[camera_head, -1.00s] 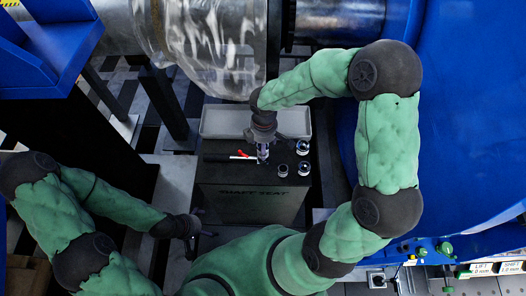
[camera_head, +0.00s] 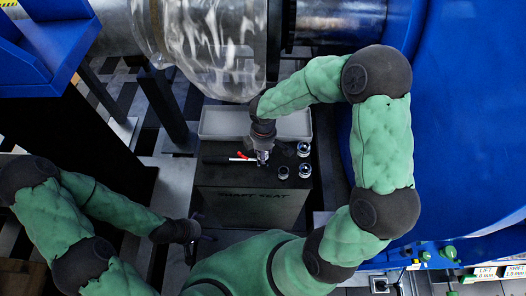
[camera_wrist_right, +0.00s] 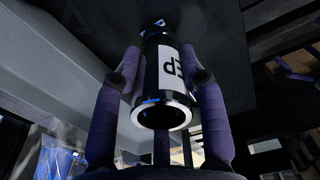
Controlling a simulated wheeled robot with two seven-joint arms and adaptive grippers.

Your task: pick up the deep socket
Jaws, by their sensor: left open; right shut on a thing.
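The deep socket (camera_wrist_right: 165,75) is a shiny dark cylinder with a white label reading "EP", seen upside down in the right wrist view. Its open ring end faces the camera. My right gripper (camera_head: 262,158) is over the top of the dark box, and its fingers (camera_wrist_right: 160,95) are shut around the socket's sides. In the head view the socket is mostly hidden by the gripper. I cannot tell whether its far end touches the box top. My left gripper (camera_head: 205,239) is open and empty, low and left of the box.
A grey tray (camera_head: 222,121) lies behind. A blue machine (camera_head: 460,120) stands close on the right.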

